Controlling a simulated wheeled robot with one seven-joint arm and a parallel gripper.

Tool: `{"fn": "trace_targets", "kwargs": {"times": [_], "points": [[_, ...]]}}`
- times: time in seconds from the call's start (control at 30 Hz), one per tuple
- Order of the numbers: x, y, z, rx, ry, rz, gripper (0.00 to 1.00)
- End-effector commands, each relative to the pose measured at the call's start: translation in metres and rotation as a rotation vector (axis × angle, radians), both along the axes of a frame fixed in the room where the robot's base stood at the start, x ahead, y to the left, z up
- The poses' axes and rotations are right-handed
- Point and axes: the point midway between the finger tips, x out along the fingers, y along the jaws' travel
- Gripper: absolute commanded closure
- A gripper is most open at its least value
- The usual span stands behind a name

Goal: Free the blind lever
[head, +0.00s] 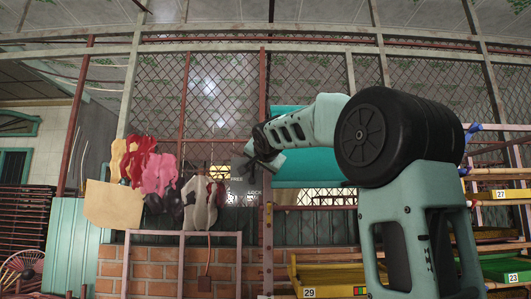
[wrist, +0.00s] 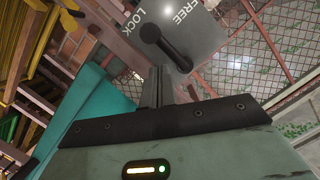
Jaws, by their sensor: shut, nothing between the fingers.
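The blind lever (wrist: 166,48) is a short black bar with a rounded end, mounted on a grey plate (wrist: 207,50) in the wrist view. The plate carries the words LOCK and FREE. The lever's rounded end lies close to the word LOCK. In the head view the plate (head: 232,190) shows both words, with FREE on the left and LOCK on the right; I cannot make out the lever there. My gripper (wrist: 158,73) is shut and empty, its fingertips just below the lever in the wrist view. I cannot tell whether they touch it. In the head view my gripper (head: 248,167) is in front of the plate's top.
A wire mesh wall (head: 225,90) stands behind the plate. Red, pink and yellow gloves (head: 150,165) and grey ones hang to the left, above a brick wall (head: 150,262). A teal panel (head: 305,170) and shelves with numbered yellow trays (head: 330,280) are to the right.

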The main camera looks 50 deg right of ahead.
Motion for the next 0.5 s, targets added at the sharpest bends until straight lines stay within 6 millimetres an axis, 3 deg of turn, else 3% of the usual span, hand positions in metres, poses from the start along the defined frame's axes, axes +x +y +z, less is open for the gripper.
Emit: {"fn": "trace_targets", "kwargs": {"times": [0.2,0.5], "points": [[0.007,0.007,-0.015,0.0,-0.001,0.001,1.0],[0.008,0.008,-0.017,0.0,-0.002,0.0,1.0]]}}
